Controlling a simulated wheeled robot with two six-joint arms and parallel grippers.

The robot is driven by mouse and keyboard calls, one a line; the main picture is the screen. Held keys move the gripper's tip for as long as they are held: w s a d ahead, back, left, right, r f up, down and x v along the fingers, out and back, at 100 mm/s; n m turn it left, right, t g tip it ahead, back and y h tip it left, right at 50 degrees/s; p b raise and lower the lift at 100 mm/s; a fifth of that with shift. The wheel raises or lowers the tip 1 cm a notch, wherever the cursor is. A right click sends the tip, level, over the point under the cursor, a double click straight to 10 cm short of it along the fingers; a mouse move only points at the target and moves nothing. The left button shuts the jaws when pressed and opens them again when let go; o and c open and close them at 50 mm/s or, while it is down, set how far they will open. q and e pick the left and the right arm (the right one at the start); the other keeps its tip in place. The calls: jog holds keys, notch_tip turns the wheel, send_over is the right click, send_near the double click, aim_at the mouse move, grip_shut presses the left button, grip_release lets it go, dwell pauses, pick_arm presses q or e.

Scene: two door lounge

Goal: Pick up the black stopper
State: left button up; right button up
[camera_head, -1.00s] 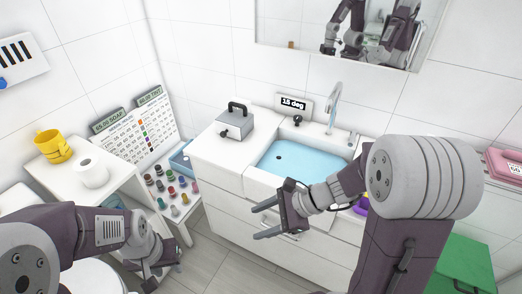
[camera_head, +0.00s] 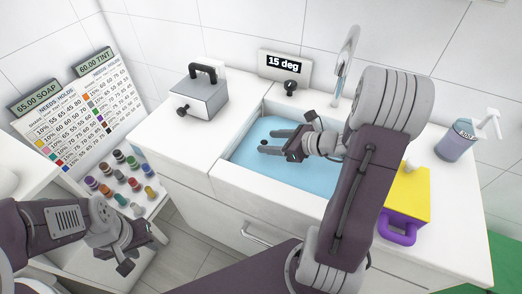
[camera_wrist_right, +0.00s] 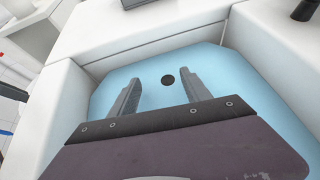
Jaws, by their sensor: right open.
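The black stopper (camera_head: 263,141) looks like a small dark round disc on the blue floor of the sink (camera_head: 240,150). In the right wrist view the stopper (camera_wrist_right: 168,80) lies ahead of my fingertips, about between their lines. My right gripper (camera_head: 264,141) is over the sink, open and empty; in its wrist view the two grey fingers (camera_wrist_right: 160,85) are spread apart. The stopper is not between the fingers. My left gripper (camera_head: 142,252) hangs low at the left, its fingers apart and empty, away from the sink.
A grey box with a black handle (camera_head: 199,98) stands left of the sink. A "15 deg" sign (camera_head: 284,66), a black knob (camera_head: 290,88) and a faucet (camera_head: 345,62) are behind it. A yellow and purple container (camera_head: 408,195) and a pump bottle (camera_head: 457,140) stand at the right.

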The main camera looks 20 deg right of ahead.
jog(key=shift+s+d+f+m+h+b, duration=0.15)
jog(key=shift+s+d+f+b, duration=0.1)
jog(key=shift+d+f+b, duration=0.25)
jog(key=shift+s+d+f+m+h+b, duration=0.15)
jog(key=shift+s+d+f, duration=0.15)
jog(key=shift+f, duration=0.3)
jog(key=shift+d+f, duration=0.3)
jog(key=shift+d, duration=0.1)
jog(key=b+x, duration=0.1)
jog(key=x, duration=0.3)
jog(key=shift+r, duration=0.15)
jog(key=x, duration=0.1)
jog(key=b+x, duration=0.1)
jog(key=x, duration=0.1)
jog(key=b+x, duration=0.1)
jog(key=shift+w+a, duration=0.25)
jog(key=shift+a, duration=0.25)
jog(key=shift+w+a, duration=0.1)
jog(key=shift+w, duration=0.15)
grip_shut()
